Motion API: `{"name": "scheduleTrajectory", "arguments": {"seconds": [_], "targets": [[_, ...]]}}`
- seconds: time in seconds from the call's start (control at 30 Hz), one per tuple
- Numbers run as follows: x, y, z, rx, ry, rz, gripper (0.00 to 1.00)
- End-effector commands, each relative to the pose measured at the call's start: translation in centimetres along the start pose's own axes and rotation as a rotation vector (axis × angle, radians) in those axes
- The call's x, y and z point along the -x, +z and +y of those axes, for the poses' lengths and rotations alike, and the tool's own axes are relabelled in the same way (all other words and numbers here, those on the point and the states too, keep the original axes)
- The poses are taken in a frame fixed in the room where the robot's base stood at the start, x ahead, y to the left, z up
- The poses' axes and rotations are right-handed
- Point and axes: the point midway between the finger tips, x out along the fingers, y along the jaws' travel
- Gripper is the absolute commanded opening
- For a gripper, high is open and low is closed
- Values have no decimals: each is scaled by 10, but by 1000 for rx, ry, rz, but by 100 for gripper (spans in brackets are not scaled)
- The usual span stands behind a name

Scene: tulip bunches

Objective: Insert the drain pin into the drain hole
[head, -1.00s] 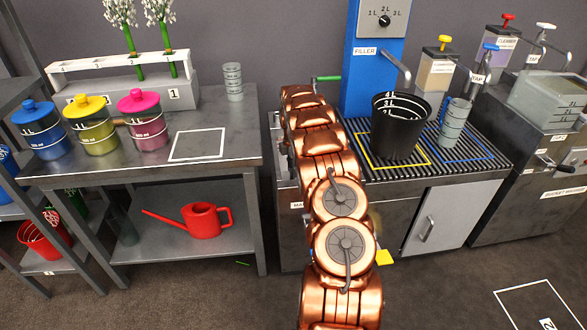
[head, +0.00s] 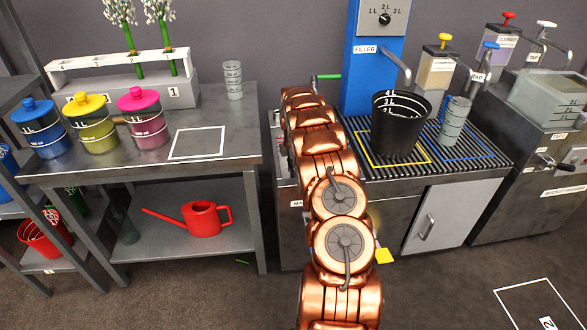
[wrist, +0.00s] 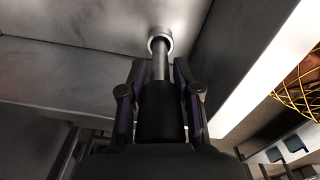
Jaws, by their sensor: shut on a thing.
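In the wrist view, my gripper (wrist: 158,80) is shut on the drain pin (wrist: 160,68), a dark grey rod with a thicker black part between the fingers. The rod points at a round, pale metal ring (wrist: 160,36) on a grey metal surface, which looks like the drain hole. The rod's far end meets the ring's opening. I cannot tell how deep it sits inside. In the head view my copper arm covers the gripper, the pin and the hole.
A black bucket (head: 401,125) and a grey measuring cup (head: 454,120) stand on the slatted counter, near the blue filler (head: 372,75). A table (head: 235,155) with lidded pots is on the left. A yellow piece (head: 384,256) shows beside my arm. Open floor lies at the front right.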

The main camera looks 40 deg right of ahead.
Motion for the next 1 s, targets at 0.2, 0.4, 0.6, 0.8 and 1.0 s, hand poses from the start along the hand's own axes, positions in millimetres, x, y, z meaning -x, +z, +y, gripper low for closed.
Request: {"name": "scheduleTrajectory", "arguments": {"seconds": [0.2, 0.4, 0.6, 0.8, 1.0], "targets": [[-4, 0, 0, 0, 0, 0, 0], [-8, 0, 0, 0, 0, 0, 0], [-12, 0, 0, 0, 0, 0, 0], [-16, 0, 0, 0, 0, 0, 0], [-20, 0, 0, 0, 0, 0, 0]]}}
